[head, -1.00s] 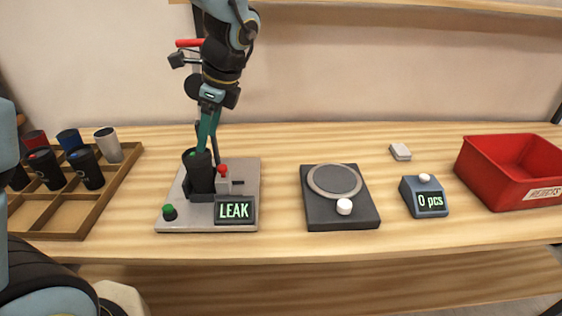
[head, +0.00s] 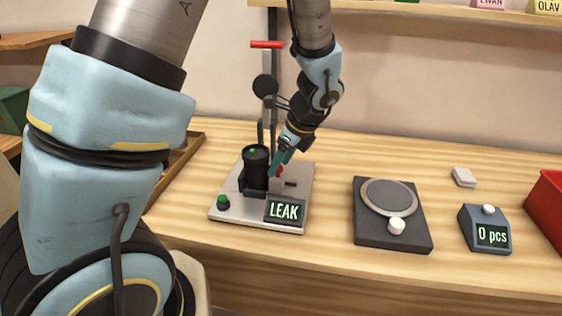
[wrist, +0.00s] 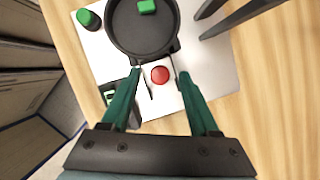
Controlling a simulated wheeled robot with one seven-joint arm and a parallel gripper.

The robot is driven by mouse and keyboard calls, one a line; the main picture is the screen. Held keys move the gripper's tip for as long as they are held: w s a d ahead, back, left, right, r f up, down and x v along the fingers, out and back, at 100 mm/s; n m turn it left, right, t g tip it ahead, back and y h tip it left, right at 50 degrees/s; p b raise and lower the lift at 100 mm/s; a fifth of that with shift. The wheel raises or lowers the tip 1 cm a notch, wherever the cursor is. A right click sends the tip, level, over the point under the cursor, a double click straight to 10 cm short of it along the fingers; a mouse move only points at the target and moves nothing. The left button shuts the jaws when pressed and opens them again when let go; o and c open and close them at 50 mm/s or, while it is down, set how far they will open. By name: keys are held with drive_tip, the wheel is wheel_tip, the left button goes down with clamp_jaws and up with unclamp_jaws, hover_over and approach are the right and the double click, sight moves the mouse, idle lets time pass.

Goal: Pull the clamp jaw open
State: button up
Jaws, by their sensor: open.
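The test fixture (head: 232,203) is a pale plate with a black cup (head: 255,172) standing upright in it and a display reading LEAK (head: 284,211). The red knob (head: 279,170) of the clamp jaw is beside the cup, partly hidden by my fingers in the head view. In the wrist view the red knob (wrist: 160,76) lies between the tips of my two green fingers, with a gap on each side. My gripper (head: 280,165) is open, pointing down at the knob. The cup (wrist: 130,40) is just beyond the fingertips in the wrist view.
A green button (head: 223,202) is at the plate's front left corner. Dark posts (wrist: 235,15) rise behind the fixture, close to my gripper. A dark scale (head: 385,235), a counter reading 0 pcs (head: 490,233) and a red bin (head: 547,210) stand to the right.

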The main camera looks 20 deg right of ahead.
drive_tip(key=shift+f, duration=0.1)
drive_tip(key=shift+c, duration=0.3)
clamp_jaws()
idle(1.1)
